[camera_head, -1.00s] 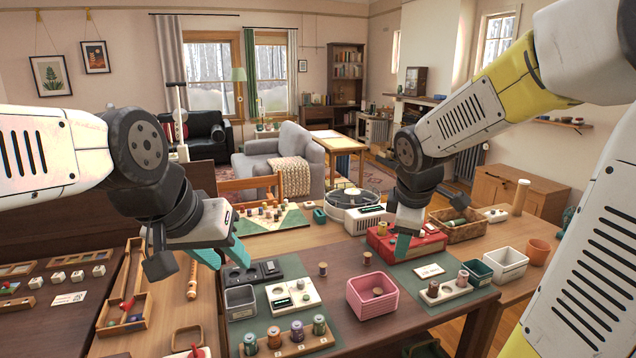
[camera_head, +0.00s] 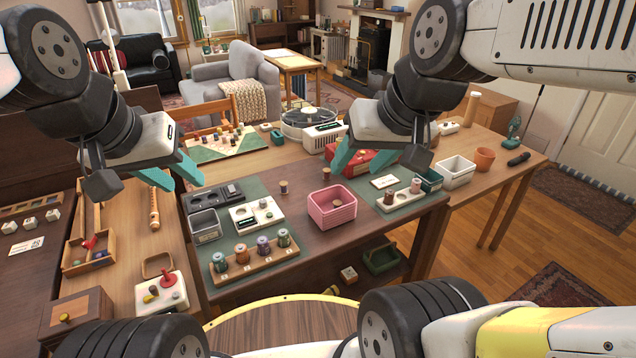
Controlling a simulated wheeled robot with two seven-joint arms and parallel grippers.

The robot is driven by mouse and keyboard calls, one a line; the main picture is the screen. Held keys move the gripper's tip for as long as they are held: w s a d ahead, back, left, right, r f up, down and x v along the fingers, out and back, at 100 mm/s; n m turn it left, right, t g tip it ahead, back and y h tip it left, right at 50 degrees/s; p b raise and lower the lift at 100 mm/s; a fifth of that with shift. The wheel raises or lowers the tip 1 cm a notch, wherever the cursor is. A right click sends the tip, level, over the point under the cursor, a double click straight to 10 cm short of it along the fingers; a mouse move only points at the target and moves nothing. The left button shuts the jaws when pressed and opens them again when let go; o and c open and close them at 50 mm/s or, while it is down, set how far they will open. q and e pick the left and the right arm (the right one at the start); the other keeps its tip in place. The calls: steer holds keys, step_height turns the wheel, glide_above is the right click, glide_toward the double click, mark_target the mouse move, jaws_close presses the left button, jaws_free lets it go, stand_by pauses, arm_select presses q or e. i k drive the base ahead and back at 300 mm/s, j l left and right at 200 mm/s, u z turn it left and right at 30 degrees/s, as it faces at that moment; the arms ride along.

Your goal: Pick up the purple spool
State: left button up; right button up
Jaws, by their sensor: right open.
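The purple spool (camera_head: 263,245) stands upright in a wooden rack (camera_head: 256,264) on the near part of the table, between a copper-brown spool (camera_head: 241,253) and a green spool (camera_head: 283,238). A teal-green spool (camera_head: 219,262) stands at the rack's left end. My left gripper (camera_head: 178,178) is open and empty, above the table, up and left of the rack. My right gripper (camera_head: 360,163) is open and empty, above the table near the red case, up and right of the rack. Neither gripper touches a spool.
A pink basket (camera_head: 332,214) stands right of the rack. A grey bin (camera_head: 205,225) and a white device (camera_head: 257,214) stand behind it. Two loose spools (camera_head: 283,187) (camera_head: 326,175) stand farther back. A white holder with spools (camera_head: 400,199) is at the right.

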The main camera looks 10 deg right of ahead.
mark_target(284, 184)
steer(key=i+u, duration=0.15)
steer(key=u, duration=0.25)
steer(key=i+u, duration=0.15)
steer(key=u, duration=0.25)
steer(key=i+l+u, duration=0.1)
steer(key=u, duration=0.35)
